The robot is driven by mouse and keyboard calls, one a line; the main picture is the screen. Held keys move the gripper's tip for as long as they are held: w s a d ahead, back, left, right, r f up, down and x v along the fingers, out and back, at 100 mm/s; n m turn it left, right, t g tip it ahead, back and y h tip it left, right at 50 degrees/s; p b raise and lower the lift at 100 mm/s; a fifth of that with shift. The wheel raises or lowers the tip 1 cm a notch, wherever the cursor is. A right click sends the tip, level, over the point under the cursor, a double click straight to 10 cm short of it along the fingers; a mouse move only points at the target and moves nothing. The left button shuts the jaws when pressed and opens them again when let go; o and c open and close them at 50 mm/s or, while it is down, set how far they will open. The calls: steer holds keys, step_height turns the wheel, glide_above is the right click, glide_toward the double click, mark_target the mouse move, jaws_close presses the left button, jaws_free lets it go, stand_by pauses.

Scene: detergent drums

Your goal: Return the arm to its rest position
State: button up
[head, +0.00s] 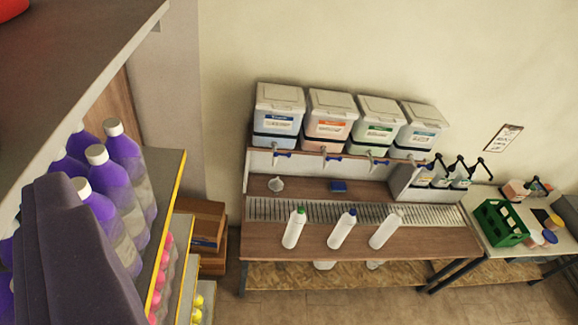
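My gripper's fingers do not show in the head view. A dark purple-grey shape (75,245) fills the lower left, close to the camera. It may be part of my arm, but I cannot tell. It covers part of a shelf that holds purple bottles with white caps (122,150). Across the room, several white detergent drums (278,115) with coloured labels stand in a row above a wooden bench (270,240). Taps (282,154) hang below them. White bottles (341,230) stand on the bench, one with a green cap and one with a blue cap.
A grey shelf board (80,70) juts in close at the upper left. The yellow-edged shelf (163,235) is below it. A side table (485,233) with a green crate (500,222) stands at the right. Cardboard boxes (206,225) stand left of the bench. Open room lies before the bench.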

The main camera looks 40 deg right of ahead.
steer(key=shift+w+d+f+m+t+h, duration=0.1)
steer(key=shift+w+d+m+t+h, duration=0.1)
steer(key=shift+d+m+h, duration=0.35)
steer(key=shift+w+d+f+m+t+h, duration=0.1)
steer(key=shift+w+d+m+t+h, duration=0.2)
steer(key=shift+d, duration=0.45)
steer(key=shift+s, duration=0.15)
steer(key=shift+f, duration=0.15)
